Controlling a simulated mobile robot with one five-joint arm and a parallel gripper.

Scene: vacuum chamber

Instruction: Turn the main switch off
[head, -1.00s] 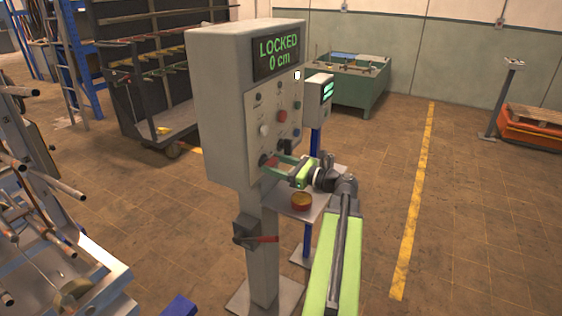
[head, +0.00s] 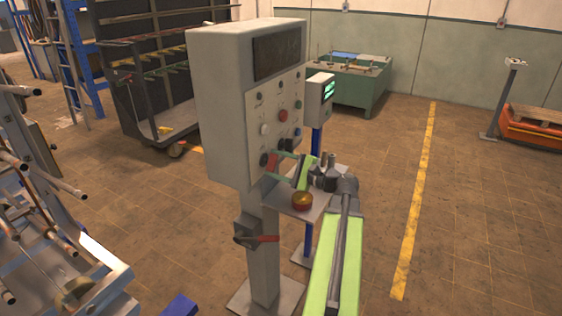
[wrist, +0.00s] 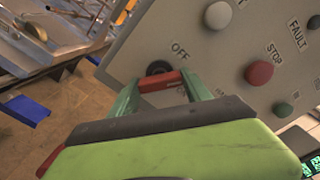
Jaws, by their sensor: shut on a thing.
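The main switch has a red handle (wrist: 160,81) on a dark round base, low on the grey cabinet's front panel (head: 262,120). In the wrist view the handle lies nearly level across the picture, between my two green fingers. An OFF label sits just above it, and another label below is partly covered by a finger. My gripper (wrist: 162,88) is shut on the handle, and in the head view it (head: 273,164) reaches in from the right, rolled to one side. The cabinet's display (head: 277,52) is dark.
A red button marked STOP (wrist: 259,73) and other knobs are higher on the panel. A small shelf (head: 315,200) with a red-and-yellow round item (head: 302,200) is under my wrist.

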